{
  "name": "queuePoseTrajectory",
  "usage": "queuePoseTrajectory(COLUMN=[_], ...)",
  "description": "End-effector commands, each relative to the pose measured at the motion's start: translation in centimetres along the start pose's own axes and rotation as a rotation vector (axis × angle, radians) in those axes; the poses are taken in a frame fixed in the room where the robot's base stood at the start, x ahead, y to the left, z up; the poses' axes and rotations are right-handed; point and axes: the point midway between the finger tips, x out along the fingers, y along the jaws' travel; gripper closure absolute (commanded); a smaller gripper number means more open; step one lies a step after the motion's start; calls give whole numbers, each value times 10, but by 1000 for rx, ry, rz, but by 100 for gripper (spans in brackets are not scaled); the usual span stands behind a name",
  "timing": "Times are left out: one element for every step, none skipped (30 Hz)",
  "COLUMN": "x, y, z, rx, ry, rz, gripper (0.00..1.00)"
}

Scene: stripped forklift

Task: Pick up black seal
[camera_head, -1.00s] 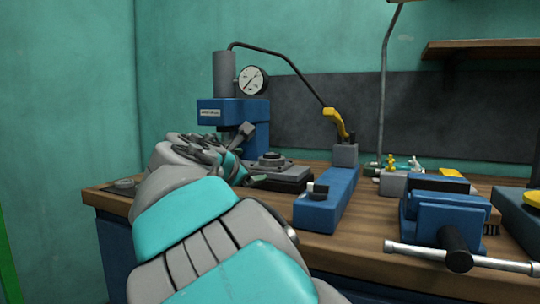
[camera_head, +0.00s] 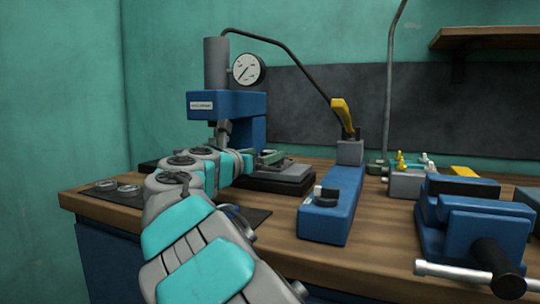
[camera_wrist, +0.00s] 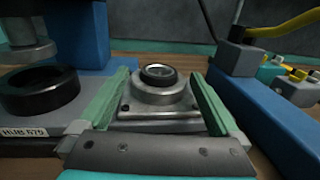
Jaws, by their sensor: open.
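A small black ring that looks like the black seal (camera_wrist: 159,72) sits on top of a round grey metal boss on a square plate (camera_wrist: 160,112) in the wrist view. My gripper (camera_wrist: 162,78) is open, with one green finger on each side of the boss. The fingers appear apart from the seal, and nothing is held. In the head view my gripper (camera_head: 268,158) is over the dark block (camera_head: 275,180) beside the press and hides the seal.
A blue press (camera_head: 228,104) with a gauge stands behind left. A larger black ring (camera_wrist: 40,90) rests under its ram. A blue long-bodied tool (camera_head: 330,205) with a yellow lever is close on the right, then a vise (camera_head: 475,225). Metal rings (camera_head: 128,188) lie on a mat at left.

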Motion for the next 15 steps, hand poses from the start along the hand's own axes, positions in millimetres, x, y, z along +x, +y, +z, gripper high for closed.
queuePoseTrajectory(x=[7,10,12,13,14,14,13,13,13,13,13,13,13,13,13], y=[0,0,0,0,0,0,0,0,0,0,0,0,0,0,0], z=[-1,0,0,0,0,1,1,1,1,1,1,1,1,1,1], rx=[1,1,1,1,1,1,1,1,1,1,2,1,2,2,2], ry=[2,1,1,0,0,-1,-1,-1,-1,-1,-1,-1,-1,-1,-1], rz=[-1,0,0,1,1,1,2,2,2,2,2,2,2,2,2], gripper=[2,2,2,2,2,2,2,2,2,3,6,10,14,17,22])
